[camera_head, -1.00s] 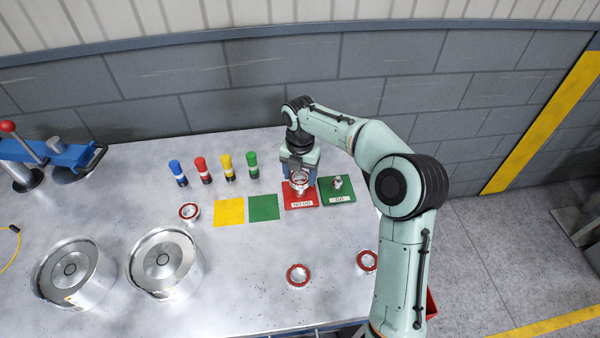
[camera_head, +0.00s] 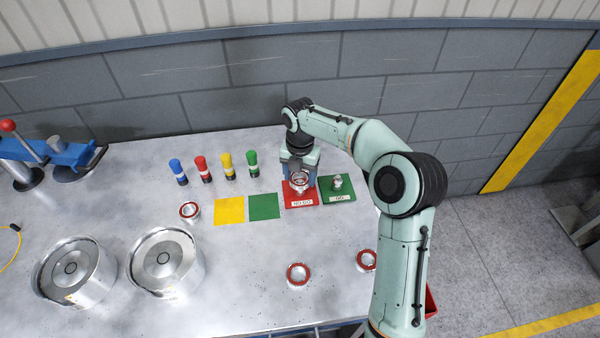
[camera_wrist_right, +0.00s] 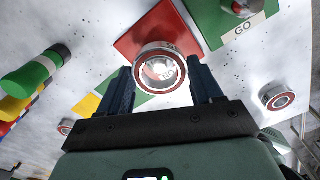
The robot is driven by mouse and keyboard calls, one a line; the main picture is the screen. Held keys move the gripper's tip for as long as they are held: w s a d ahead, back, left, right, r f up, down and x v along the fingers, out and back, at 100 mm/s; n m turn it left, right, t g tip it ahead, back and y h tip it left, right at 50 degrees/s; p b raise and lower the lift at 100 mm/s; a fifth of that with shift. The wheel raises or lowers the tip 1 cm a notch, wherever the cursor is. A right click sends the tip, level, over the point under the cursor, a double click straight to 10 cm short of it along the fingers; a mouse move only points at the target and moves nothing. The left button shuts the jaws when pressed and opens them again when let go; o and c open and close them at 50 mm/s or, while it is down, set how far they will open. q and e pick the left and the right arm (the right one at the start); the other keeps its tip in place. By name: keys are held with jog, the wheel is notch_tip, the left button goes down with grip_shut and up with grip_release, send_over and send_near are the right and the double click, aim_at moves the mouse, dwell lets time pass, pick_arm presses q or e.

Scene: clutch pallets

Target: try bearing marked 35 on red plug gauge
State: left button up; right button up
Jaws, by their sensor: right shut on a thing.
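My right gripper (camera_head: 299,178) is over the red plug gauge (camera_head: 302,201), whose base is labelled NO GO. In the right wrist view its two fingers are shut on a bearing (camera_wrist_right: 136,67) with a red ring. The bearing is in line with the gauge, and shiny metal shows through its bore. I cannot tell whether it is around the plug or just above it. No number is readable on it. The red base also shows behind it in the wrist view (camera_wrist_right: 130,42). My left gripper is not in view.
The green GO gauge (camera_head: 338,191) stands just right of the red one. Yellow (camera_head: 228,211) and green (camera_head: 264,207) mats lie to the left. Other bearings lie at the left (camera_head: 189,210), front (camera_head: 298,274) and right edge (camera_head: 367,260). Several coloured marker-like cylinders (camera_head: 228,168) stand behind.

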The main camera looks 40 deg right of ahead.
dwell(0.3)
jog(key=o, duration=1.4)
jog(key=shift+c, duration=0.2)
